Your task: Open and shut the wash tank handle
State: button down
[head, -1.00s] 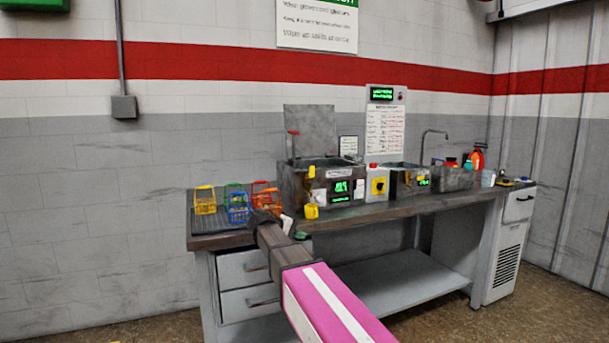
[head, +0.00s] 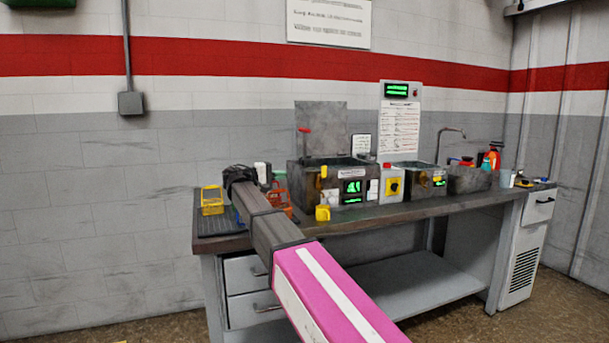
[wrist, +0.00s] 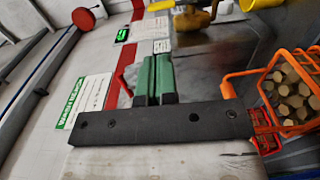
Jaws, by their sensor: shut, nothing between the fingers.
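The left tank (head: 300,180) on the bench is a dark metal box with an open top and a grey lid panel standing behind it. A small yellow handle (head: 323,171) is on its front; a yellow handle also shows at the top of the wrist view (wrist: 195,19). I cannot tell whether its valve is open or shut. My gripper (head: 262,172) is left of the tank, above the bench and apart from the handle. Its green fingers (wrist: 155,75) are together and empty.
An orange basket of cylindrical parts (wrist: 290,90) is close beside my gripper. A yellow basket (head: 212,200) stands at the bench's left end. A yellow cup (head: 322,213) is by the tank's front. A second tank (head: 412,180) and bottles (head: 490,160) stand farther right.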

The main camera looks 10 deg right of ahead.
aim_at(322, 171)
jog(key=x, duration=1.3)
jog(key=shift+w+d, duration=0.1)
jog(key=shift+d, duration=0.2)
